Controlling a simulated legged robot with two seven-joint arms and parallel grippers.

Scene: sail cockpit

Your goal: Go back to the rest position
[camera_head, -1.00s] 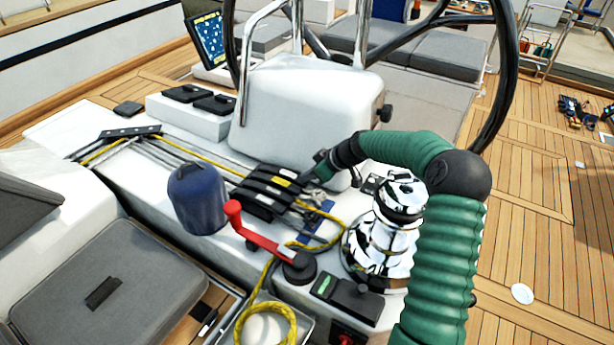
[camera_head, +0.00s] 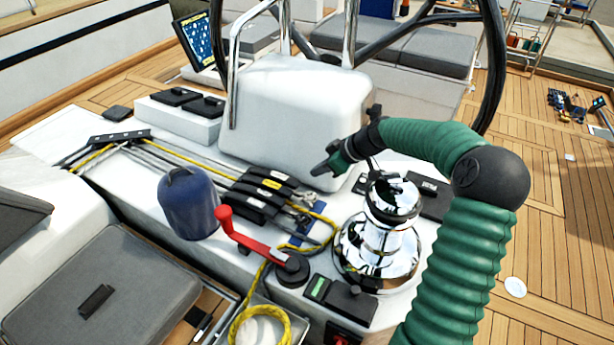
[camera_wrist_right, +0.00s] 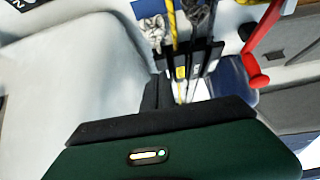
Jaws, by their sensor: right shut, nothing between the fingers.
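My right gripper (camera_head: 328,168) is at the end of my green-sleeved right arm, shut and empty. It is raised in front of the white steering pedestal (camera_head: 290,110), to the upper right of the black rope clutches (camera_head: 262,193) and apart from them in the head view. The clutches also show in the right wrist view (camera_wrist_right: 190,62), beyond the dark gripper body. A shiny chrome winch (camera_head: 380,240) stands below my forearm. My left gripper is not in view.
A red winch handle (camera_head: 245,238) lies near a blue capped cylinder (camera_head: 188,203). Yellow rope (camera_head: 258,322) coils in a bin at the front. The black steering wheel (camera_head: 497,70) rises behind my arm. The teak deck (camera_head: 560,220) on the right is mostly clear.

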